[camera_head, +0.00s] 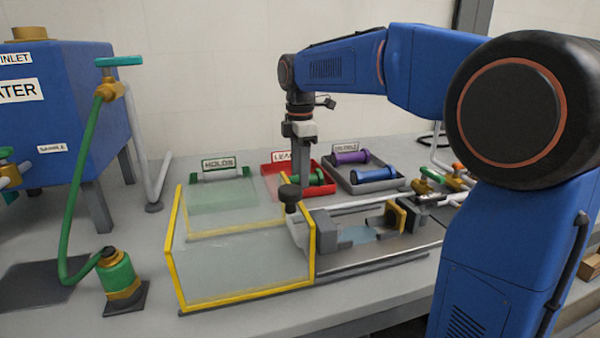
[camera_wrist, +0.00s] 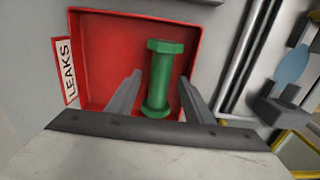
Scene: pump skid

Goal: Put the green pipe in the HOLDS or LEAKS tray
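The green pipe (camera_wrist: 160,78) lies in the red LEAKS tray (camera_wrist: 105,35) in the wrist view. In the head view the pipe (camera_head: 316,178) shows at the right part of the LEAKS tray (camera_head: 272,193), partly hidden by my gripper. My gripper (camera_wrist: 158,88) is over this tray, its two fingers apart on either side of the pipe, with gaps between fingers and pipe. In the head view my gripper (camera_head: 300,172) points down at the tray. The green HOLDS tray (camera_head: 215,196) stands to the left, seen partly through a clear guard.
A grey tray (camera_head: 345,182) to the right holds a purple pipe (camera_head: 351,157) and a blue pipe (camera_head: 377,173). A yellow-edged clear guard (camera_head: 245,265) and a clamp rig stand in front. A blue water tank (camera_head: 60,120) and green hose (camera_head: 72,220) are at left.

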